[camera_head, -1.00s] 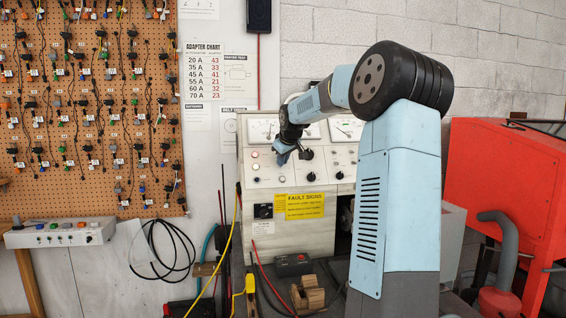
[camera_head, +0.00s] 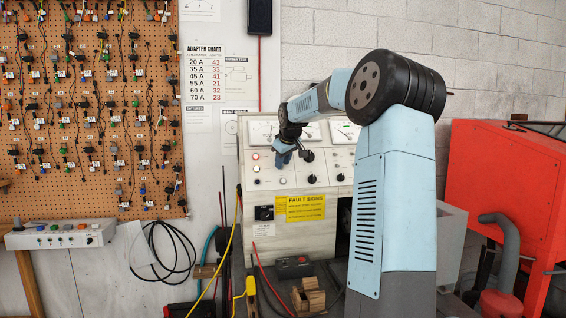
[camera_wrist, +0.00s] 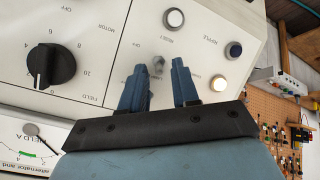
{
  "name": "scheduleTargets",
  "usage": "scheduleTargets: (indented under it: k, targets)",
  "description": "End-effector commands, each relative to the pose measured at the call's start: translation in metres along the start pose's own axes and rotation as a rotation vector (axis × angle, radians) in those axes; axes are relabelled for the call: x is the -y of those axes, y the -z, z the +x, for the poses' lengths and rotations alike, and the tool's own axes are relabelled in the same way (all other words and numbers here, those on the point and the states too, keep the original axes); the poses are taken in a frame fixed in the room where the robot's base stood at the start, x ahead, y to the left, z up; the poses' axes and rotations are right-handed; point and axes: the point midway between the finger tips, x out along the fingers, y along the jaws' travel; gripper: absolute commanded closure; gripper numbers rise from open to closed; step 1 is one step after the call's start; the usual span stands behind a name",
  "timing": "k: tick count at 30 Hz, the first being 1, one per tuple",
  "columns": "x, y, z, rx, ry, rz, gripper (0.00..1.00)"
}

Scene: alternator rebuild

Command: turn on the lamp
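My gripper (camera_wrist: 159,66) is in front of a pale control panel (camera_wrist: 105,30). Its two blue fingers are apart and point at the panel. A small metal toggle switch (camera_wrist: 157,63) shows between the fingertips; I cannot tell if they touch it. A round lamp (camera_wrist: 217,83) to the right glows warm white. In the head view my gripper (camera_head: 283,154) is at the left part of the console (camera_head: 285,235), partly hiding the panel.
A meter (camera_wrist: 28,145) is at lower left. In the head view, a yellow sign (camera_head: 300,208) is below the controls. A red cabinet (camera_head: 505,185) stands at right.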

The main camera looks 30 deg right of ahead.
Motion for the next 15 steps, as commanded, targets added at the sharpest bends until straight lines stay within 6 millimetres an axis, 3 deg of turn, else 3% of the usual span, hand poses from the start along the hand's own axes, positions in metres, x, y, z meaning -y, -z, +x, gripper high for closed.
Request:
scheduleTargets:
  k: [9, 15]
  targets:
    - [-0.001, 0.0, -0.002, 0.0, -0.002, 0.001, 0.66]
    - [-0.002, 0.0, -0.023, -0.001, -0.005, 0.001, 0.66]
